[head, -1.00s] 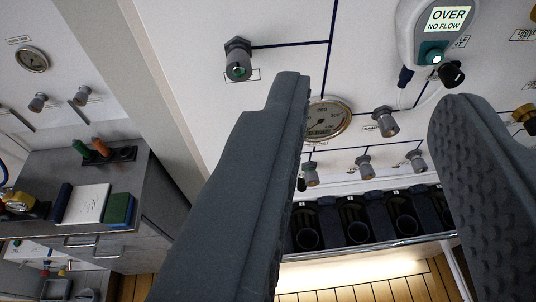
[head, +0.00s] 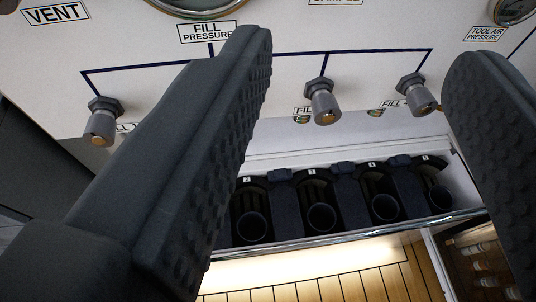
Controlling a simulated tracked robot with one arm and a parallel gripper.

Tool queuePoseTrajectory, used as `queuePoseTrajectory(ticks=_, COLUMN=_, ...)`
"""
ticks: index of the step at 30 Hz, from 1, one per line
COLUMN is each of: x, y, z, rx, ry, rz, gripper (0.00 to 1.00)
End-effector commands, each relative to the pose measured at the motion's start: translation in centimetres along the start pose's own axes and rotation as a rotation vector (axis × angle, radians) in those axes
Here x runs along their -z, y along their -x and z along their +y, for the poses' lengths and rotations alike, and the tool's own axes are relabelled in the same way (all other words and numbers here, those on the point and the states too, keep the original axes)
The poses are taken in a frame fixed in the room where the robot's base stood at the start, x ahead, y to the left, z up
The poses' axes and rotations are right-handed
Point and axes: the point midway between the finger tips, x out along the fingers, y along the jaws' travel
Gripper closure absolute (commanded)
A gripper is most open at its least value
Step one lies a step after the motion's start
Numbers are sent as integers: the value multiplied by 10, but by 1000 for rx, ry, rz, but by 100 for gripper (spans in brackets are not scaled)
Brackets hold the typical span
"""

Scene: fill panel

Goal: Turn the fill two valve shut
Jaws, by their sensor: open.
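Three grey fill valve knobs hang in a row under dark blue lines on the white panel (head: 290,55). The middle knob (head: 322,102) looks like the fill two valve; its label is mostly hidden behind it. The left knob (head: 100,122) has a label ending in what looks like 1. The right knob (head: 415,95) has a label beginning FILL, with its number hidden. My gripper (head: 360,55) is open and empty. Its two dark ridged fingers stand wide apart, with the middle and right knobs between them in the picture. Neither finger visibly touches a knob.
A rack (head: 290,245) of dark round holders runs below the knobs, with a bright metal front edge. The FILL PRESSURE label (head: 207,32) and gauge (head: 195,8) are above, a VENT label (head: 57,14) upper left. A wooden slatted floor (head: 330,285) shows below.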

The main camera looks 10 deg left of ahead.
Motion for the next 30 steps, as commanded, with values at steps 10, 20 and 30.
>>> queuePoseTrajectory(ticks=10, x=-174, y=-37, z=-61, rx=237, ry=-116, rz=140, gripper=49)
queuePoseTrajectory(ticks=20, x=-182, y=-38, z=-84, rx=300, ry=-169, rz=207, gripper=49)
queuePoseTrajectory(ticks=30, x=-173, y=-77, z=-94, rx=298, ry=-169, rz=210, gripper=49)
